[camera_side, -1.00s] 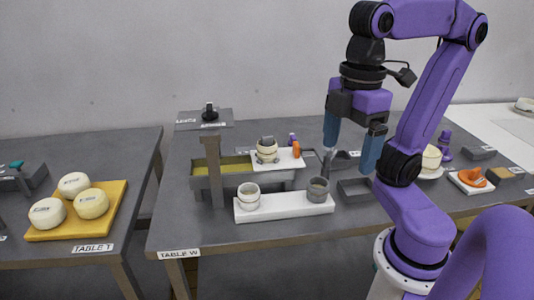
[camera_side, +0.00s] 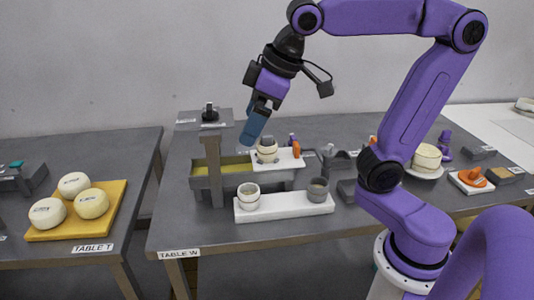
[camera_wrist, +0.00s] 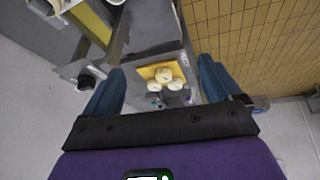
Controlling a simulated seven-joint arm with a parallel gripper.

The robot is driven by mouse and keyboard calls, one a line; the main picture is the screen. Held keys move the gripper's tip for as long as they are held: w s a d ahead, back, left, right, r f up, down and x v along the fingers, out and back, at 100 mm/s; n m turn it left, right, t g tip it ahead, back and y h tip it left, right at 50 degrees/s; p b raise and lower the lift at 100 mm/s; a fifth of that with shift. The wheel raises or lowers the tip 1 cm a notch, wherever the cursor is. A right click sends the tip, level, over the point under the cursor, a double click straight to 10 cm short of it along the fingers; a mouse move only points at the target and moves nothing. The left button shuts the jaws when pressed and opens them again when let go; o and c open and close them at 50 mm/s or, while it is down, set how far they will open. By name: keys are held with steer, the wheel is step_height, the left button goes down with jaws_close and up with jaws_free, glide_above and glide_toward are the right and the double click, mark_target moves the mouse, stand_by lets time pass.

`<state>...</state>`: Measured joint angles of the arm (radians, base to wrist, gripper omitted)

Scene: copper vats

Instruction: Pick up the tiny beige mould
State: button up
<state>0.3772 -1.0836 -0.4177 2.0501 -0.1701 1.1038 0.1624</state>
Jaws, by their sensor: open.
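A small beige mould (camera_side: 249,197), cup-shaped, stands upright at the left end of a white tray (camera_side: 290,209) in the side view. A grey mould (camera_side: 318,190) stands at the tray's right end. Another beige mould with a grey top (camera_side: 267,151) stands on a white board (camera_side: 288,162) over the vat. My gripper (camera_side: 252,133) is open, tilted, and above the left part of the vat, apart from the moulds. In the wrist view its two fingers (camera_wrist: 160,66) are spread with nothing held between them.
The vat (camera_side: 246,181) holds something yellow. A grey post with a shelf (camera_side: 213,165) stands close to my gripper. Pale rounds (camera_side: 93,204) lie on a yellow board (camera_side: 60,233) on Table T; the wrist view shows them too (camera_wrist: 164,75). A gap separates the tables.

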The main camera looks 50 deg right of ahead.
steer(key=w+d+m+t+h, duration=0.1)
steer(key=w+d+m+t, duration=0.3)
steer(key=w, duration=0.8)
steer(key=r+m+t+h, duration=0.2)
steer(key=m+t+h, duration=0.4)
steer(key=t, duration=0.3)
glide_above(272, 146)
steer(key=v, duration=0.5)
step_height(272, 146, down, 22)
steer(key=shift+w+f, duration=0.1)
steer(key=shift+w, duration=0.1)
steer(key=shift+w+d+f, duration=0.15)
steer(key=shift+w+d, duration=0.05)
steer(key=shift+w, duration=0.1)
steer(key=shift+x, duration=3.45)
steer(key=shift+f, duration=0.15)
steer(key=c, duration=1.1)
